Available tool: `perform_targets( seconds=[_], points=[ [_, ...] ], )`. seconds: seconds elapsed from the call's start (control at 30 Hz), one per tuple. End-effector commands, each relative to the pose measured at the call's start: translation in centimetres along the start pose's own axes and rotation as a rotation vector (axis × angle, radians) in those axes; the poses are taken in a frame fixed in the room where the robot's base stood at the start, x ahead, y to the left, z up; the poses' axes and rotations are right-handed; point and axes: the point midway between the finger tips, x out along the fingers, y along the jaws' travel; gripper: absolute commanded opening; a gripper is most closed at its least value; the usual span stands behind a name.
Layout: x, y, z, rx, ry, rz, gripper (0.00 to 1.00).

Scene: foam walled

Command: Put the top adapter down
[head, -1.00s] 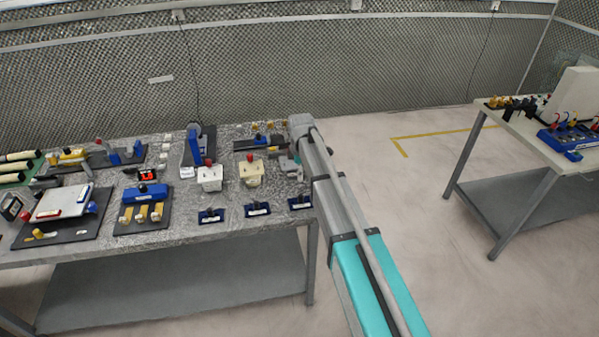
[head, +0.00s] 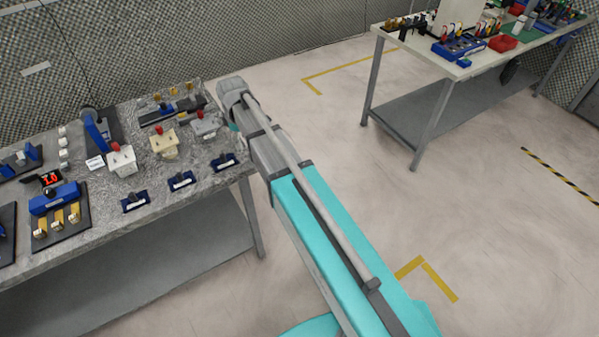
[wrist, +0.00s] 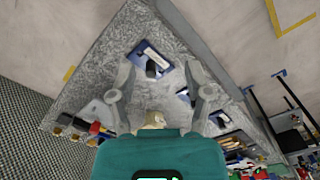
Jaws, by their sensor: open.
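My gripper (wrist: 160,92) is open in the wrist view, its two grey fingers spread above the table with nothing visibly held between them. A blue holder with a black knob (wrist: 151,60) lies on the table beyond the gap between the fingertips. A cream piece (wrist: 153,119) shows close to the gripper's teal body; I cannot tell whether it touches. In the head view, my arm's end hides the fingers, beside a grey block (head: 207,123) and a cream block with a red top (head: 164,142). I cannot tell which piece is the top adapter.
Several blue holders (head: 181,180) line the front of the speckled table (head: 115,187). Gold pieces (head: 173,91) stand on a dark rack behind. A white block with a red knob (head: 121,161) is further left. A second table (head: 398,45) stands across open floor.

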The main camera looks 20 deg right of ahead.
Motion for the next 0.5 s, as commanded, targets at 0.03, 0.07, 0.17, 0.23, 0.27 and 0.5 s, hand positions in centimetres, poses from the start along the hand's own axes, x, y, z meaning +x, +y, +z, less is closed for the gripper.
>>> perform_targets(
  seconds=[0.03,0.07,0.17,0.23,0.27,0.5],
  points=[
    [0.0,-1.4,2.7,0.088,0.000,0.000,0.64],
    [0.0,-1.9,4.0,0.147,0.000,0.000,0.64],
    [0.0,-3.6,7.9,0.341,0.000,0.000,0.64],
    [0.0,-4.9,10.5,0.476,0.000,0.000,0.64],
    [0.0,-5.4,11.6,0.535,0.000,0.000,0.64],
    [0.0,-9.7,18.5,0.943,-0.001,0.000,0.64]
  ],
)
